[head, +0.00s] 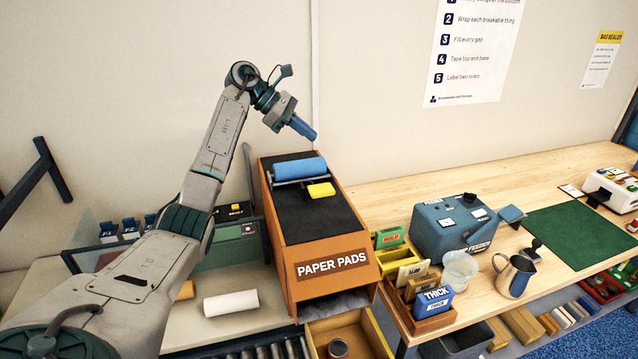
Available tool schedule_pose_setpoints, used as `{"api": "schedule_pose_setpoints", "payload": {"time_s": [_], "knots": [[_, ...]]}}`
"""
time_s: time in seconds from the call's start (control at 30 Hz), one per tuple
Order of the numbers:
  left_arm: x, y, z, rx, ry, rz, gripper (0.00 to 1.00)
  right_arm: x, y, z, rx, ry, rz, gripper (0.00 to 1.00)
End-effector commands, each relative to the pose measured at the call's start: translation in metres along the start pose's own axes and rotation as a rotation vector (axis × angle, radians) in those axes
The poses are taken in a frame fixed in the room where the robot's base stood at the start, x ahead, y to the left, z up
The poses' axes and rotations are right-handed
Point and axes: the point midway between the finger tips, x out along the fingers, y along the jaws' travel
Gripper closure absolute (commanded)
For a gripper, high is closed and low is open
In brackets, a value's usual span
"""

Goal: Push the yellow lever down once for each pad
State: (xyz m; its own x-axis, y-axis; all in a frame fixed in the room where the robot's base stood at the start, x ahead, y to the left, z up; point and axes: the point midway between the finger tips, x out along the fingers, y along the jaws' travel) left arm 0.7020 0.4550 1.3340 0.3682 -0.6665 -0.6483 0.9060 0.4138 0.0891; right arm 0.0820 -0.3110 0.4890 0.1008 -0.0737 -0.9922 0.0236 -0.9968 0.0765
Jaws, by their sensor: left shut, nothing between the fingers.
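The orange dispenser (340,252) marked PAPER PADS stands left of centre in the head view. Its top is dark, with a blue roller (300,168) near the back. The yellow lever (321,190) sticks out just in front of the roller. My left gripper (303,130) is shut and empty, above the back of the dispenser and apart from the lever. No paper pad can be made out. My right gripper is out of view.
Right of the dispenser are a rack of cards (432,322), a blue-grey machine (455,225), a clear cup (460,270) and a metal jug (514,275). A green mat (580,235) lies further right. A white roll (231,303) lies at left.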

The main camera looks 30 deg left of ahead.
Motion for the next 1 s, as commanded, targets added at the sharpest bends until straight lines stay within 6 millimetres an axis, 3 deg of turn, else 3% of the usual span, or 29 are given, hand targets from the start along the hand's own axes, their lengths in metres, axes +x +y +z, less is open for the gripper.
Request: {"api": "schedule_pose_setpoints", "payload": {"time_s": [0.23, 0.7, 1.0], "knots": [[0.011, -0.006, -0.009, 0.001, -0.001, 0.000, 1.00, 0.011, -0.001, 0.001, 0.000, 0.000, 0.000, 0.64], [0.055, -0.038, -0.040, 0.000, -0.001, 0.001, 1.00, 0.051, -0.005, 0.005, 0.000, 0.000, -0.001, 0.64], [0.062, -0.045, -0.045, 0.000, -0.002, 0.000, 1.00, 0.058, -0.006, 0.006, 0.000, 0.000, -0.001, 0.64]]}}
